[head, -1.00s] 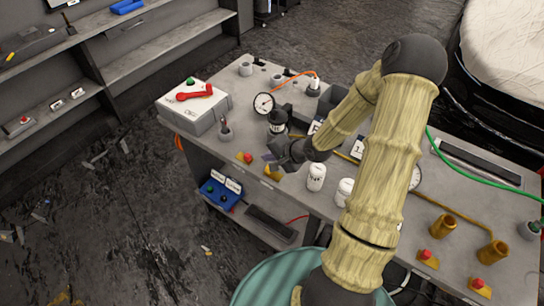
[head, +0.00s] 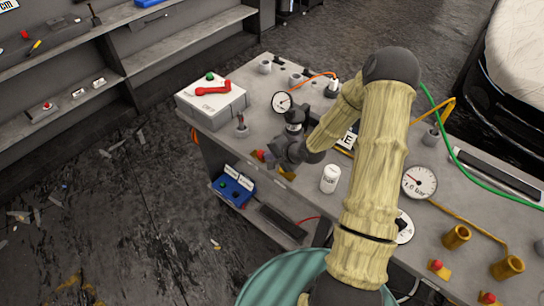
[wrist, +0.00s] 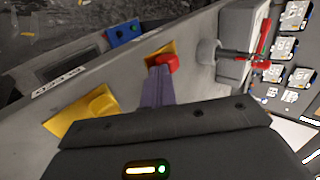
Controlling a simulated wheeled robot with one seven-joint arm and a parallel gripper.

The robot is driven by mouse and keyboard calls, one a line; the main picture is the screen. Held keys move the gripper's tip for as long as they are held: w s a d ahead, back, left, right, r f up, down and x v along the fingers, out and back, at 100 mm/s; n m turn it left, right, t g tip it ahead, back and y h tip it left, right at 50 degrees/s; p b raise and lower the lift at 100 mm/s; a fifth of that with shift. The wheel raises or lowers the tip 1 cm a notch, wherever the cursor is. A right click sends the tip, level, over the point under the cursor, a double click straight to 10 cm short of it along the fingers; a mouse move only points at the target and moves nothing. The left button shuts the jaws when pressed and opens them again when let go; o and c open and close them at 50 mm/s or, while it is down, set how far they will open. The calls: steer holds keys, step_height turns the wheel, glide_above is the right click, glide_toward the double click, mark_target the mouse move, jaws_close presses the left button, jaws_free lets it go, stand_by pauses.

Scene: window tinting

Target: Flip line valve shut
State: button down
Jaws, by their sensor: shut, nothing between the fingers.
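A red lever (head: 212,88) lies across the top of a white box (head: 222,110) at the bench's far left corner; I cannot tell for certain that it is the line valve. My gripper (head: 267,162) is over the bench's near edge, right of and nearer than that box, apart from the lever. In the wrist view its fingers (wrist: 158,78) are shut and empty. Their tips overlap a red knob (wrist: 167,62) on a yellow base; I cannot tell if they touch. The red lever shows at the right of the wrist view (wrist: 263,38).
A grey cup with a tool (head: 241,130) stands between my gripper and the white box. A small gauge (head: 282,103) stands behind. A white canister (head: 330,178) is right of the gripper. A blue box (head: 232,187) sits on the lower shelf. Floor at left is mostly open.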

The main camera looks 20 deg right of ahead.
steer(key=shift+w+a, duration=0.9)
steer(key=shift+w, duration=0.25)
steer(key=shift+r, duration=0.1)
steer(key=shift+s+d+r+p, duration=0.1)
steer(key=shift+d+r+p, duration=0.1)
steer(key=shift+r+p, duration=0.35)
steer(key=p+v, duration=0.2)
steer(key=v, duration=0.1)
steer(key=p+v, duration=0.5)
steer(key=v, duration=0.1)
steer(key=shift+s+d+f, duration=0.15)
steer(key=shift+s+f, duration=0.1)
steer(key=shift+s, duration=0.05)
